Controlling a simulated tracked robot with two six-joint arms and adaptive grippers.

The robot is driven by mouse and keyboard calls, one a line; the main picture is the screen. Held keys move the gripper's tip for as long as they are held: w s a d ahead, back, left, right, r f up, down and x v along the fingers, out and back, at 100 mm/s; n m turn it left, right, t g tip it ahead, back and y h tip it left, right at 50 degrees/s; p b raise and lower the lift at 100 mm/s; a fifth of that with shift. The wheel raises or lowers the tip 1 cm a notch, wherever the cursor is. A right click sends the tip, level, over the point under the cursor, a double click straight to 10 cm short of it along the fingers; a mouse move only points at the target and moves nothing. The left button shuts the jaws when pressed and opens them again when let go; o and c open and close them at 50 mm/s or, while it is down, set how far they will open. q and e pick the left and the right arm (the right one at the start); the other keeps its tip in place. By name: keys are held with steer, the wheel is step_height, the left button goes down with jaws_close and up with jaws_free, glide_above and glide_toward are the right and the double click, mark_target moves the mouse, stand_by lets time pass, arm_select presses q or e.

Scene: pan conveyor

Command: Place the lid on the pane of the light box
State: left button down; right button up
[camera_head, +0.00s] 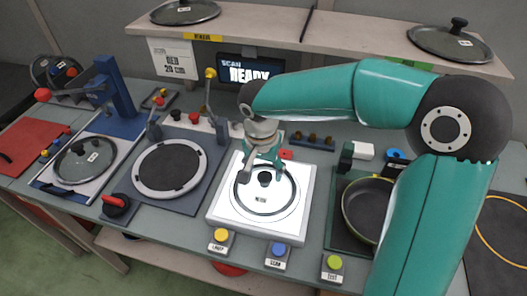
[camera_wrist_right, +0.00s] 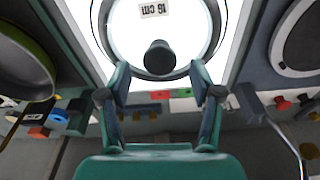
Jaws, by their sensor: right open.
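The glass lid (camera_head: 262,207) with a dark rim and black knob lies on the bright white pane of the light box (camera_head: 226,208). It looks flat, and the pane shows around it. In the right wrist view the lid (camera_wrist_right: 190,30) carries a "16 cm" label, and its black knob (camera_wrist_right: 159,58) stands between the fingers. My right gripper (camera_head: 263,174) is open at the lid's knob, and the fingers in the wrist view (camera_wrist_right: 160,78) show gaps on both sides of the knob. My left gripper is not in view.
A pan (camera_head: 366,208) stands right of the light box. A round ring station (camera_head: 167,169) is to its left, with another lid (camera_head: 84,160) beyond. Buttons (camera_head: 278,250) line the front edge. Two lids (camera_head: 452,40) rest on the shelf behind.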

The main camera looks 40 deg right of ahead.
mark_target(263, 181)
step_height(263, 181, up, 8)
steer(key=shift+s+a, duration=0.3)
steer(key=shift+a, duration=0.1)
steer(key=shift+f, duration=0.15)
